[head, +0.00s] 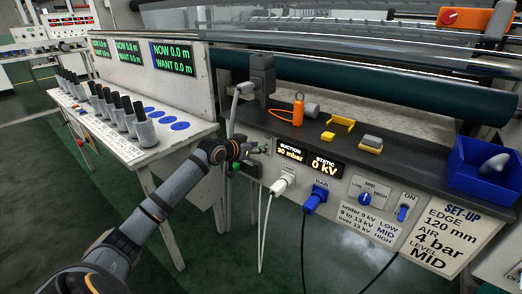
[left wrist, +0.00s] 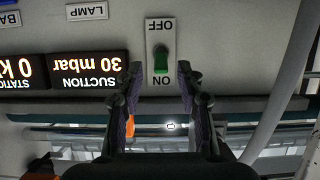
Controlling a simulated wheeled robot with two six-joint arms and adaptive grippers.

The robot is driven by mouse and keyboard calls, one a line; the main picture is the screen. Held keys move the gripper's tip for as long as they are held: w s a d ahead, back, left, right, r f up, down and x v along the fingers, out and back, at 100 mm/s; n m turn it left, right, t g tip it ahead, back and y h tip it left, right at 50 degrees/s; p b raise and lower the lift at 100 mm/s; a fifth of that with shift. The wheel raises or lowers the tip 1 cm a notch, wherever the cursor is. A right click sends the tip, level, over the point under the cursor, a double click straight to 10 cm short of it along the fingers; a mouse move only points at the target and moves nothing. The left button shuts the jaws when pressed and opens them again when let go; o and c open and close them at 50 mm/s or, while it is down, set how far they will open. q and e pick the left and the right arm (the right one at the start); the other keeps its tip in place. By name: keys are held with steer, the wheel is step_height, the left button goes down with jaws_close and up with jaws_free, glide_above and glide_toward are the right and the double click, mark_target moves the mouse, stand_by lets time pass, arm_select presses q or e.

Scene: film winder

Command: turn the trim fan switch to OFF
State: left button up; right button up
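The switch (left wrist: 161,60) shows upside down in the left wrist view. It has a white plate lettered OFF at the picture's top and ON at its bottom, with a green lever by the ON end. No trim fan label is readable. My left gripper (left wrist: 160,78) is open, one finger on each side of the lower part of the plate, with nothing held; contact cannot be told. In the head view the left gripper (head: 262,148) is at the panel's left end, left of the suction display, and hides the switch. My right gripper is not in view.
The suction and static display (head: 308,160) is beside the gripper. White (head: 282,185) and blue (head: 316,198) plugs with hanging cables are below it. A blue knob (head: 364,199), an ON-labelled blue switch (head: 403,212) and a blue bin (head: 484,172) are farther right.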

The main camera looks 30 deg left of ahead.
arm_select(q)
steer(key=shift+x, duration=1.2)
jaws_close()
